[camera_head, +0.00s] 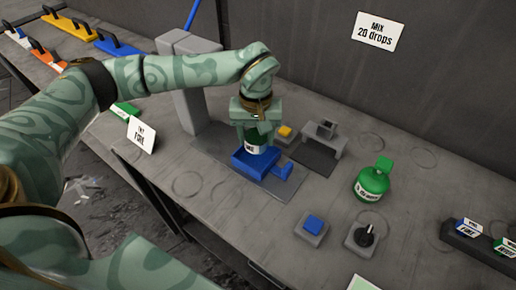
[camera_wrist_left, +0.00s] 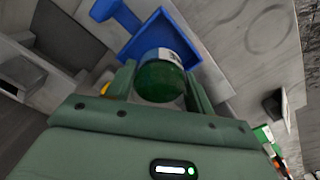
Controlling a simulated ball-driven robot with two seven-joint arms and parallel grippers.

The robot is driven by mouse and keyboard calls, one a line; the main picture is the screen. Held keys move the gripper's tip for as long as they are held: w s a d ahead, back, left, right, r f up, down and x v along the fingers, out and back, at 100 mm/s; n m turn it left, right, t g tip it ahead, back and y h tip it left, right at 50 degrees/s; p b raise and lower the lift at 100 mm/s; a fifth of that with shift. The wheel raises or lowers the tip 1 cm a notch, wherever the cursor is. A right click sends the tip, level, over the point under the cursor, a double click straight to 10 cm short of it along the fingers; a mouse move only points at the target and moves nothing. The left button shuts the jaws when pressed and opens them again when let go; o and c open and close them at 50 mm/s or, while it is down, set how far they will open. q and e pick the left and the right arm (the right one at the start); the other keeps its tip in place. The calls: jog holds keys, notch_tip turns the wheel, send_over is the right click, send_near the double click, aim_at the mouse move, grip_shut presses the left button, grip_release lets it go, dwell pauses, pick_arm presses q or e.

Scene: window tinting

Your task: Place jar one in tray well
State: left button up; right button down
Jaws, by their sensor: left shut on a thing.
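Jar one is taken to be the green jar with a white label (camera_head: 255,147) held in my left gripper (camera_head: 252,126). The gripper is shut on it from above, and the jar looks upright. The jar (camera_wrist_left: 160,80) also shows between the two fingers in the left wrist view. The blue tray (camera_head: 250,165) sits on a grey plate directly under the jar, and its blue wall (camera_wrist_left: 150,38) shows behind the jar in the wrist view. I cannot tell whether the jar's bottom touches the tray. My right gripper is not in view.
A larger green bottle (camera_head: 371,184) stands to the right. A blue button box (camera_head: 313,226), a black knob box (camera_head: 365,235) and a small grey stand (camera_head: 324,130) are nearby. A grey post (camera_head: 187,90) rises behind my left gripper. A white sign (camera_head: 141,135) stands at left.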

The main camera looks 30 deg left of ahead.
aim_at(256, 148)
pick_arm(q)
jog(key=shift+f+b, duration=0.4)
jog(key=shift+f, duration=1.8)
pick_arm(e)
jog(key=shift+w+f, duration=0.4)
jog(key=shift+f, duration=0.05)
pick_arm(q)
jog(key=shift+f, duration=0.1)
jog(key=o, duration=0.8)
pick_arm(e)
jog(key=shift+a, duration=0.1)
pick_arm(q)
notch_tip(256, 148, up, 12)
jog(key=p, duration=0.2)
jog(key=shift+p, duration=0.3)
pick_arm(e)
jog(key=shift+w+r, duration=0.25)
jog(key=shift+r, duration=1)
